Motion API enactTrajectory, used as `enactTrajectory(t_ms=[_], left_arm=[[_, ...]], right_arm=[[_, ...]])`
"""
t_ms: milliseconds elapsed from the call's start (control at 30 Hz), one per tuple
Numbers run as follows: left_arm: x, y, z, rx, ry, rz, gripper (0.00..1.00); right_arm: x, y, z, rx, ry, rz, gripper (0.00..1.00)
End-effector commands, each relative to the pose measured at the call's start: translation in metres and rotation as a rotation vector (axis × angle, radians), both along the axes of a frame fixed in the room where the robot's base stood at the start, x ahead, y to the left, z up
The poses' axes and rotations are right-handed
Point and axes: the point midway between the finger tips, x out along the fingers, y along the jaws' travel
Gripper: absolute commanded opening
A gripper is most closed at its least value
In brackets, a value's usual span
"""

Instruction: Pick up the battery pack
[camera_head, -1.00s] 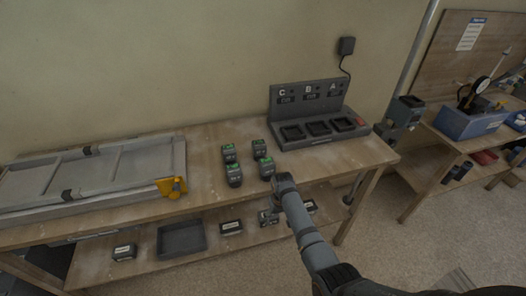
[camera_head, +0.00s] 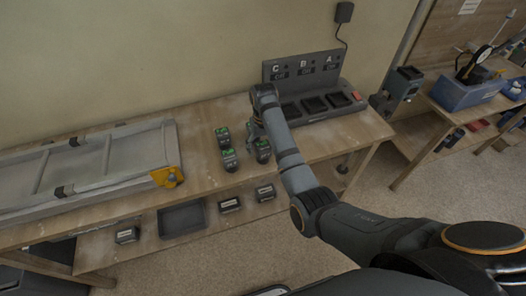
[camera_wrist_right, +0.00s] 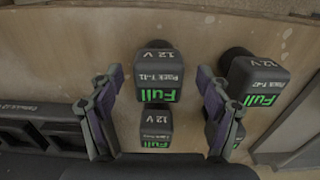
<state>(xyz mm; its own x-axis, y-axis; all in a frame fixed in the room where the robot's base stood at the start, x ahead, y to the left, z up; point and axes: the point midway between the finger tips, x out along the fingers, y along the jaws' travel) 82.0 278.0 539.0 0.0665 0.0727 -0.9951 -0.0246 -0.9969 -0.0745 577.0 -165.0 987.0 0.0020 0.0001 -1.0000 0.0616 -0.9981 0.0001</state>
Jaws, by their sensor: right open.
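Several dark battery packs with green "Full" labels stand on the workbench. In the head view, one pack (camera_head: 222,137) is at the back left, one (camera_head: 229,161) at the front left and one (camera_head: 262,151) at the front right. My right gripper (camera_head: 258,133) is over the right-hand packs and partly hides them. In the right wrist view my right gripper (camera_wrist_right: 160,78) is open, its fingers apart. A "12 V" pack (camera_wrist_right: 159,68) shows between the fingers; I cannot tell whether they touch it. Another pack (camera_wrist_right: 155,127) is below it, and one (camera_wrist_right: 258,75) is to the right.
A charger (camera_head: 336,112) with bays marked C, B and A stands at the bench's back right; its edge shows in the wrist view (camera_wrist_right: 45,133). A framed panel (camera_head: 95,165) with a yellow corner lies at left. A tray (camera_head: 182,220) and labelled boxes sit on the lower shelf.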

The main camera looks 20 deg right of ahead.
Motion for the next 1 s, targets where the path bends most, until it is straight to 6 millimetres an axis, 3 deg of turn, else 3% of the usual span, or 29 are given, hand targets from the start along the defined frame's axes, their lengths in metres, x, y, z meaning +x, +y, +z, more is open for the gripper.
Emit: enactTrajectory(t_ms=[133, 367, 667, 1000], left_arm=[[0.004, 0.001, 0.006, 0.001, -0.007, 0.0, 0.4], [0.037, 0.001, 0.019, 0.002, -0.057, -0.003, 0.4], [0.025, 0.002, 0.018, 0.002, -0.038, -0.002, 0.4], [0.023, 0.002, 0.018, 0.002, -0.034, -0.002, 0.4]], right_arm=[[0.002, -0.001, -0.007, -0.001, 0.003, 0.0, 0.77], [0.007, -0.001, -0.045, 0.0, 0.003, 0.001, 0.77], [0.007, -0.001, -0.053, 0.0, 0.0, 0.0, 0.76], [0.007, -0.001, -0.052, 0.0, 0.001, 0.0, 0.3]])
